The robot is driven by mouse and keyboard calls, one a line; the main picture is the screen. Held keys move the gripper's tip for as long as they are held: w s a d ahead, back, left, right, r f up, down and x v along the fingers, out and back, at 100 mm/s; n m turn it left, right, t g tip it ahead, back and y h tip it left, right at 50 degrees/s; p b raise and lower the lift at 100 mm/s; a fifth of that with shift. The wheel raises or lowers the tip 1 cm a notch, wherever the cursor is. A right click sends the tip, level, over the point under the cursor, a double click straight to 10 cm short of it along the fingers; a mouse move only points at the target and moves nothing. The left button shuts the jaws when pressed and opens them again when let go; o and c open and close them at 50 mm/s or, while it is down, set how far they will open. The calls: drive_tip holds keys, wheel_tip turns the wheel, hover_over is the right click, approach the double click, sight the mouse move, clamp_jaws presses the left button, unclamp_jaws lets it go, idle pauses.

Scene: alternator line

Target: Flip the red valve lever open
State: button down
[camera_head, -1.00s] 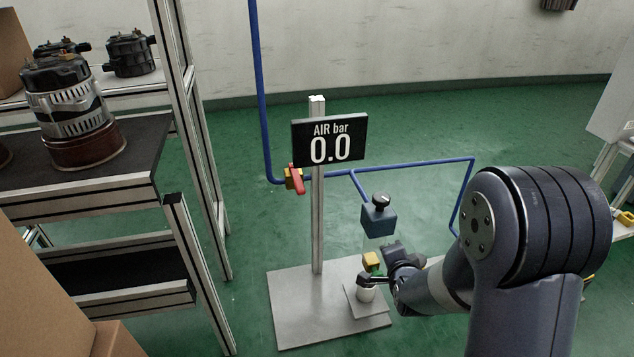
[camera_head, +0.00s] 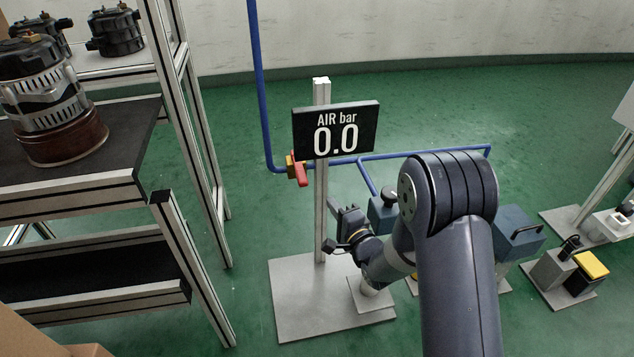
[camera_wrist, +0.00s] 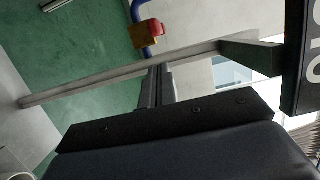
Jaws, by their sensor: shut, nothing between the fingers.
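The red valve lever (camera_head: 299,171) sits on a brass-coloured valve body (camera_head: 289,165) on the blue pipe, left of the upright post. It slants downward across the pipe. In the wrist view the brass body (camera_wrist: 141,36) and a bit of the red lever (camera_wrist: 156,27) show near the top, beyond the fingers. My gripper (camera_head: 334,207) is shut and empty, right of the post and lower in the picture than the lever, apart from it. Its fingers also show in the wrist view (camera_wrist: 158,88).
A display (camera_head: 336,129) reading "AIR bar 0.0" is on the post (camera_head: 321,210), which rises from a grey base plate (camera_head: 290,305). The blue pipe (camera_head: 259,90) runs down and then right. A shelf rack (camera_head: 90,190) with alternators stands left. A blue block (camera_head: 380,212) is behind my arm.

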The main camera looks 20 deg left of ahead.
drive_tip(key=shift+w, duration=0.1)
drive_tip(key=b, duration=0.3)
approach(299, 167)
drive_tip(key=w, duration=0.3)
drive_tip(key=shift+a+f, duration=0.3)
drive_tip(key=shift+f, duration=0.05)
